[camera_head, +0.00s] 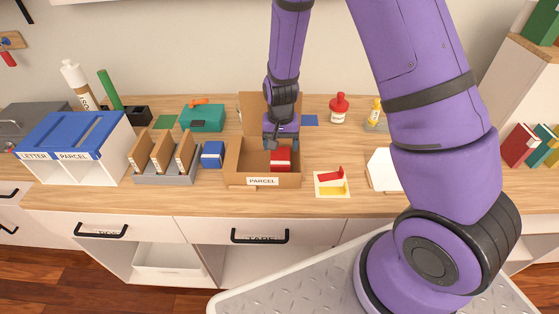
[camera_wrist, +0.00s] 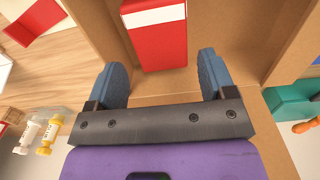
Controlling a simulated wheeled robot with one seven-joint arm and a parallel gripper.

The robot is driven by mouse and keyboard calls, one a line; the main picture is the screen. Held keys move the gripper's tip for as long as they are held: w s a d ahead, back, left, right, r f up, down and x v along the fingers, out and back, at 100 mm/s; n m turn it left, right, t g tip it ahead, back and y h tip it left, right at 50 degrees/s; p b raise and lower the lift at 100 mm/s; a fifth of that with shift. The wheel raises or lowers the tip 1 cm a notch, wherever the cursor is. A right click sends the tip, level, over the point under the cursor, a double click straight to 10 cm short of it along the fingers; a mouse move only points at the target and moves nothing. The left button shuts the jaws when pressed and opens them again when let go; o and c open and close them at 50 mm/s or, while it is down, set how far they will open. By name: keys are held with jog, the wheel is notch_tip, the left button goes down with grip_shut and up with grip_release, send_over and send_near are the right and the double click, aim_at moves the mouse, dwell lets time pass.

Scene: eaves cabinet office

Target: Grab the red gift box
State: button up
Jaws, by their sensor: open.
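The red gift box (camera_head: 281,160) has a white band and sits inside the right part of the open cardboard box labelled PARCEL (camera_head: 237,180). In the wrist view the red box (camera_wrist: 161,45) lies just beyond the fingertips, roughly midway between them. My gripper (camera_head: 281,145) is over the cardboard box, pointing down, right behind the red box. In the wrist view my gripper (camera_wrist: 162,75) has its two blue-grey fingers spread apart with nothing between them. The cardboard floor and walls surround the red box in the wrist view.
A blue box (camera_head: 212,155) stands left of the cardboard box, beside a grey rack with brown dividers (camera_head: 166,178). A teal case (camera_head: 202,117) is behind. A card with red and yellow pieces (camera_head: 331,184) lies to the right. A red bottle (camera_head: 339,108) stands further back.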

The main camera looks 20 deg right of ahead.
aim_at(280, 154)
jog(key=shift+f, duration=2.95)
jog(key=shift+c, duration=0.4)
jog(key=c, duration=0.7)
